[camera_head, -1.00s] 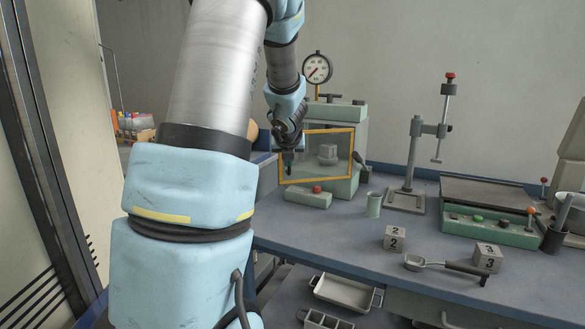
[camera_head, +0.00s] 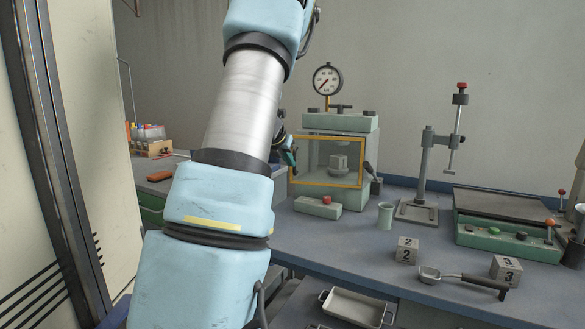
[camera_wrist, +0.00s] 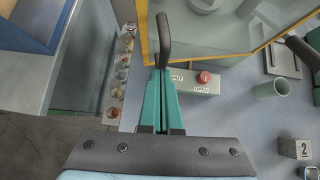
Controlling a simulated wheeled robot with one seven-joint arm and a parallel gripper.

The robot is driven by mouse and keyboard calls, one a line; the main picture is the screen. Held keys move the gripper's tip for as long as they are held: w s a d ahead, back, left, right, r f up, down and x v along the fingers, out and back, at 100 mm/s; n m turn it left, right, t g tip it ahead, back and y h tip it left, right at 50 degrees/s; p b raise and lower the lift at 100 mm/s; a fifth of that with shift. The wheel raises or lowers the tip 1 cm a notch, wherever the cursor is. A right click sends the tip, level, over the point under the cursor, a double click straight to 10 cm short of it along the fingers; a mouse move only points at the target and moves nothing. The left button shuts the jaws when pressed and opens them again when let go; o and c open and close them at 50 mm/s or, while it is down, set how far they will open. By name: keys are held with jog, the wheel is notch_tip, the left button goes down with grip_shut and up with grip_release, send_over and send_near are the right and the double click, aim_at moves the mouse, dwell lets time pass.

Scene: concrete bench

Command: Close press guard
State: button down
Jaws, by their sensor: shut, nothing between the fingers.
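The press (camera_head: 340,123) is a pale green machine on the bench, with a round gauge on top. Its guard (camera_head: 327,185) is a clear panel in a yellow frame across the front; a block shows through it. Whether a gap is left between guard and press, I cannot tell. In the wrist view the guard's yellow frame (camera_wrist: 146,45) is just ahead of my gripper (camera_wrist: 160,72). The green fingers are shut and empty, by a dark upright bar (camera_wrist: 163,38), probably the guard's handle; contact is unclear. In the head view my arm hides most of the gripper (camera_head: 289,157).
A control box with a red button (camera_head: 326,199) sits before the press. A green cup (camera_head: 385,216), a stand (camera_head: 417,212), numbered blocks (camera_head: 407,250) and a ladle (camera_head: 430,273) are to the right. A blue-edged surface (camera_wrist: 60,30) is left of the gripper.

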jog(key=w+m+h+p, duration=0.1)
jog(key=w, duration=0.5)
jog(key=shift+w+m+g+p, duration=0.3)
jog(key=shift+w+p, duration=0.05)
jog(key=shift+w, duration=0.05)
jog(key=shift+d+r, duration=0.15)
jog(key=shift+d, duration=0.05)
